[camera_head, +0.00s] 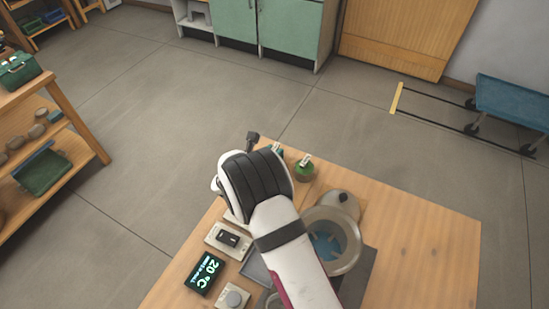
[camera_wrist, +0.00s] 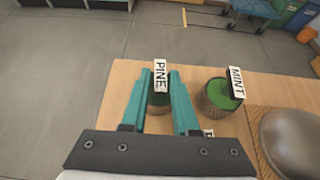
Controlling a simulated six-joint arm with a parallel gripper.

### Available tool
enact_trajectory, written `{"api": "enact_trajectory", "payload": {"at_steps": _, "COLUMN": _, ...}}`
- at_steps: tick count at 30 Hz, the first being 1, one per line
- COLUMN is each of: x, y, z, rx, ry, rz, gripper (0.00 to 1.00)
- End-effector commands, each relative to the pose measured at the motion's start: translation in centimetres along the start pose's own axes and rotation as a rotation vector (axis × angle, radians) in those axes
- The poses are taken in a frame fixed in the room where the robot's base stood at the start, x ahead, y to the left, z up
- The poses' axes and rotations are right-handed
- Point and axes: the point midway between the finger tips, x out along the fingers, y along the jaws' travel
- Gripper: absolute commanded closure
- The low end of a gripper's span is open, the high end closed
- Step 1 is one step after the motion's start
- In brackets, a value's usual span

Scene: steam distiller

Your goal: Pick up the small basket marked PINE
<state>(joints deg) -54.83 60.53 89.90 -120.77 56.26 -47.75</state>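The small basket marked PINE (camera_wrist: 159,98) shows in the wrist view with a green top and a white label, between the two teal fingers of my gripper (camera_wrist: 161,74). The fingers stand apart, one on each side of it, and hide its sides. I cannot tell whether they touch it. In the head view the PINE basket (camera_head: 277,150) is mostly hidden behind my wrist, near the table's far edge. A similar basket marked MINT (camera_wrist: 219,94) stands to its right, and also shows in the head view (camera_head: 303,171).
Another label (camera_wrist: 208,132) is partly hidden beside the right finger. The table's right side is clear.

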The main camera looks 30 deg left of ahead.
Motion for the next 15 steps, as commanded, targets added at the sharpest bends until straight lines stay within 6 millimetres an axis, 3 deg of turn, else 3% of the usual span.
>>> {"api": "enact_trajectory", "payload": {"at_steps": 1, "x": -0.01, "y": 0.0, "z": 0.0, "rx": 0.0, "ry": 0.0, "rz": 0.0, "gripper": 0.83}}
{"api": "enact_trajectory", "payload": {"at_steps": 4, "x": -0.02, "y": 0.0, "z": 0.0, "rx": 0.0, "ry": 0.0, "rz": 0.0, "gripper": 1.0}}
{"api": "enact_trajectory", "payload": {"at_steps": 15, "x": -0.03, "y": 0.0, "z": 0.01, "rx": 0.0, "ry": 0.0, "rz": 0.0, "gripper": 1.0}}
